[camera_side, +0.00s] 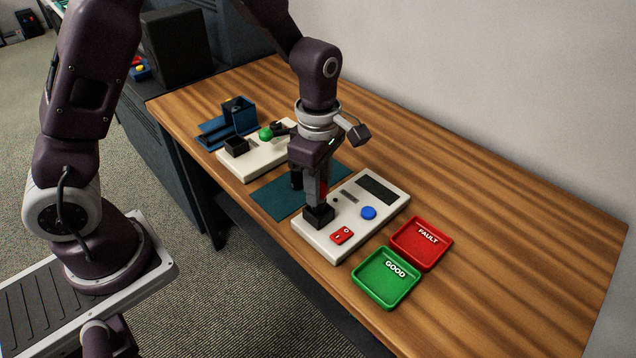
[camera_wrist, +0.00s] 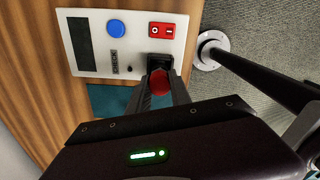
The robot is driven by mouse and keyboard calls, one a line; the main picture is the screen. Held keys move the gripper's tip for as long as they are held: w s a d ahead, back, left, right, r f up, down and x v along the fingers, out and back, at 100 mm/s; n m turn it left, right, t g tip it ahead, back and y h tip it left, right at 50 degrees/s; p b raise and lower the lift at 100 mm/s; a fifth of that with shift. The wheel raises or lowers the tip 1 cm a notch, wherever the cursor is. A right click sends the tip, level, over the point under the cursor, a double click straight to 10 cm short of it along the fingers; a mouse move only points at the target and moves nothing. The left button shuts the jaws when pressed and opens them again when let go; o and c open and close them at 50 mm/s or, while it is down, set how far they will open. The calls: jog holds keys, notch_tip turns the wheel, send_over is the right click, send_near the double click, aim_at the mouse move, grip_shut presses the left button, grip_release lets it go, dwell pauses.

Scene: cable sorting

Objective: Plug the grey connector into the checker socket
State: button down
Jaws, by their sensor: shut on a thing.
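The checker (camera_side: 325,246) is a white box on the wooden table. Its black socket block (camera_side: 319,217) stands at its left end. My gripper (camera_side: 318,203) points down, with its fingertips right at this block. In the wrist view, my gripper (camera_wrist: 158,88) is shut on a piece with a round red end (camera_wrist: 158,81). The red end lies directly in front of the black socket (camera_wrist: 157,62). No grey surface of a connector shows clearly. The fingers and the red end hide the join, so I cannot tell how far the piece is in the socket.
The checker carries a blue button (camera_side: 368,213), a red switch (camera_side: 341,236) and a dark display (camera_side: 377,189). A green GOOD tray (camera_side: 385,293) and red FAULT tray (camera_side: 435,262) lie to the right. A second white box (camera_side: 258,170) and blue holder (camera_side: 240,113) stand left, beyond a teal mat (camera_side: 278,203).

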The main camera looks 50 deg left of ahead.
jog(key=shift+f, duration=1.4)
jog(key=c, duration=1.1)
grip_release()
jog(key=shift+o, duration=0.2)
jog(key=o, duration=0.4)
jog(key=shift+o, duration=0.2)
jog(key=shift+r, duration=0.1)
jog(key=shift+r, duration=3.45)
